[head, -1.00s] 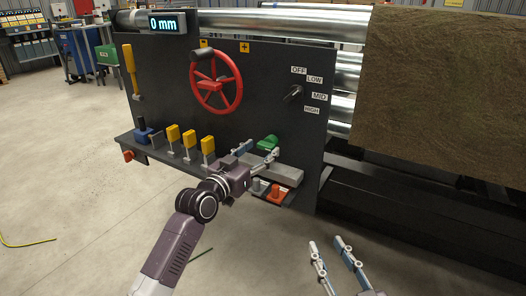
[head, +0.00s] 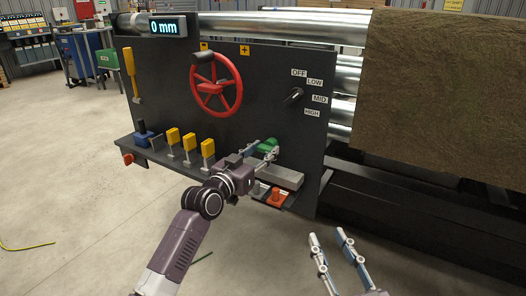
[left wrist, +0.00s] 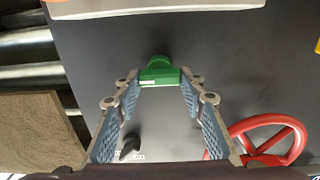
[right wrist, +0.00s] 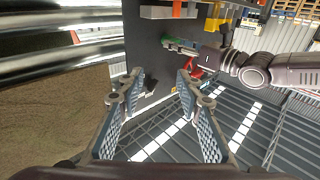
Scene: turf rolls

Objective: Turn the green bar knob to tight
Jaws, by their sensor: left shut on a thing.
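The green bar knob (head: 270,146) is low on the dark panel, above the grey block, partly covered by my left gripper in the head view. In the left wrist view the knob (left wrist: 159,74) sits between my fingertips, its bar lying across from one tip to the other, with a pale mark on its front edge. My left gripper (head: 262,152) is shut on the knob, tips at its two ends (left wrist: 160,84). My right gripper (head: 328,236) is open and empty, low and right of the panel, with its fingers also apart in the right wrist view (right wrist: 158,80).
A red handwheel (head: 238,97), yellow levers (head: 190,140), a selector (head: 295,96) and an orange knob (head: 277,194) are on the panel and its ledge. A grey block (head: 278,174) is just below my left fingers. A turf roll (head: 440,90) is at right.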

